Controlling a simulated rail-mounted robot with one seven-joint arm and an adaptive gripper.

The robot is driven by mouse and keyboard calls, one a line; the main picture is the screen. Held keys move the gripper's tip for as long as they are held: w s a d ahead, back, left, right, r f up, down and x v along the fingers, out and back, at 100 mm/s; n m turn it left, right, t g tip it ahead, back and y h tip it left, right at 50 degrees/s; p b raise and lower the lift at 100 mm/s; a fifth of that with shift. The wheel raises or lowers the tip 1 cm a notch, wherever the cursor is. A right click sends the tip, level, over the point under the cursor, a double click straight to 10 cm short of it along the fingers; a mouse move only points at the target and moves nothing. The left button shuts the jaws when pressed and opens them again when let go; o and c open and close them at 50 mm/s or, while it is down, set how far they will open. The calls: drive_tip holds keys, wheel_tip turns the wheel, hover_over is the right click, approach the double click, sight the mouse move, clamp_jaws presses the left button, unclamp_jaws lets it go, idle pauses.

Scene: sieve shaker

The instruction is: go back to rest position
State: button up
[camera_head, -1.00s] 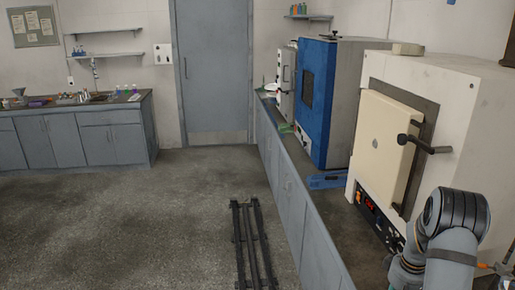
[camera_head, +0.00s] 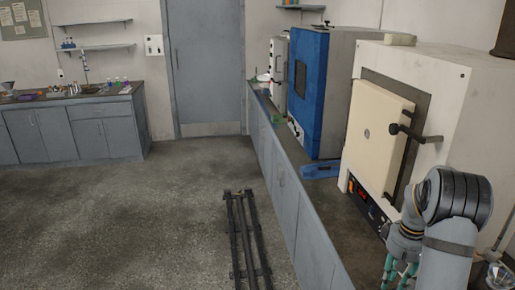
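My gripper (camera_head: 399,278) shows at the bottom right in the head view, below the grey wrist of my arm. Its teal fingers point down and stand apart, with nothing visible between them. The lowest part of the fingers is close to the picture's bottom edge. My arm is bent in front of the cream furnace (camera_head: 376,135), at the near end of the right-hand counter. No sieve shaker can be made out in this view.
The right counter (camera_head: 285,190) carries the furnace, a blue oven (camera_head: 309,85), a white device (camera_head: 278,75) and a blue flat item (camera_head: 320,170). Dark floor rails (camera_head: 240,235) run ahead. The left floor is open. A glass vessel (camera_head: 499,275) sits at bottom right.

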drive_tip(key=shift+r, duration=0.4)
wheel_tip(320, 180, down, 11)
drive_tip(key=shift+s+f, duration=0.1)
drive_tip(key=shift+w+r, duration=0.2)
drive_tip(key=r, duration=0.3)
drive_tip(key=shift+s+r+b, duration=0.2)
drive_tip(key=shift+r+b, duration=0.05)
drive_tip(key=shift+b, duration=0.05)
drive_tip(key=shift+s+d+r, duration=0.1)
drive_tip(key=shift+d, duration=0.15)
drive_tip(key=shift+s+a, duration=0.1)
